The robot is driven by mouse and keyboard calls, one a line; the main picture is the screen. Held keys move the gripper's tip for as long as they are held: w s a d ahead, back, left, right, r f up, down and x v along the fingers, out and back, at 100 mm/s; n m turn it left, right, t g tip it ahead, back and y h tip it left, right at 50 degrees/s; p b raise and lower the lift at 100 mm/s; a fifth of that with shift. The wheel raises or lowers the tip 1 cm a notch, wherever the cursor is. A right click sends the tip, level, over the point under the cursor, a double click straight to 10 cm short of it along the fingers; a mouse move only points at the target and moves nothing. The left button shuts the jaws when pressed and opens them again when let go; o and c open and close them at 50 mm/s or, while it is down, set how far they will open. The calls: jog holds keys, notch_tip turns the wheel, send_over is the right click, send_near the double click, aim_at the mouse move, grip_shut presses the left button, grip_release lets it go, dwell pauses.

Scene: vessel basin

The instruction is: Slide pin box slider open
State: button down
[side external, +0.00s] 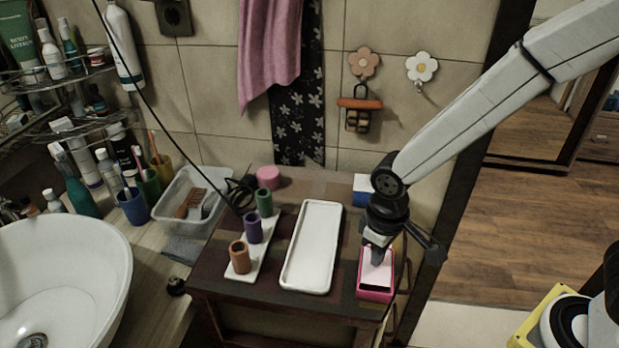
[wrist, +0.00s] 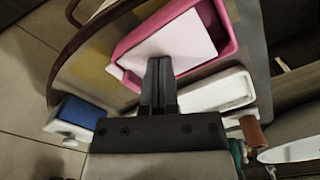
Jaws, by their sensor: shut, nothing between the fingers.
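The pink pin box (side external: 375,295) stands at the right front of the small dark table. Its pale slider panel (side external: 377,276) lies on top, and in the wrist view (wrist: 168,48) pink interior shows beside the panel's right end. The box's pink wall also shows in the wrist view (wrist: 228,28). My gripper (side external: 377,259) points down at the panel with its fingers together and nothing between them. In the wrist view the fingertips (wrist: 159,62) overlap the panel's near edge. I cannot tell whether they touch it.
A white tray (side external: 314,246) lies left of the box. Further left, a white holder carries orange (side external: 239,257), purple (side external: 254,228) and green (side external: 264,203) cylinders. A blue-and-white block (side external: 362,190) sits behind the box. The table's right edge is close to the box.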

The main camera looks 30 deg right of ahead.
jog(key=shift+w+d, duration=0.5)
jog(key=shift+d, duration=0.05)
dwell(0.9)
jog(key=shift+r, duration=3.55)
jog(key=s+d+f+m+t, duration=0.1)
jog(key=s+d+f, duration=0.1)
jog(key=d, duration=0.3)
jog(key=s+d+f+m+t, duration=0.1)
jog(key=s+d+m, duration=0.1)
jog(key=d, duration=0.3)
jog(key=shift+d+f+t, duration=0.3)
jog(key=shift+d+f, duration=0.1)
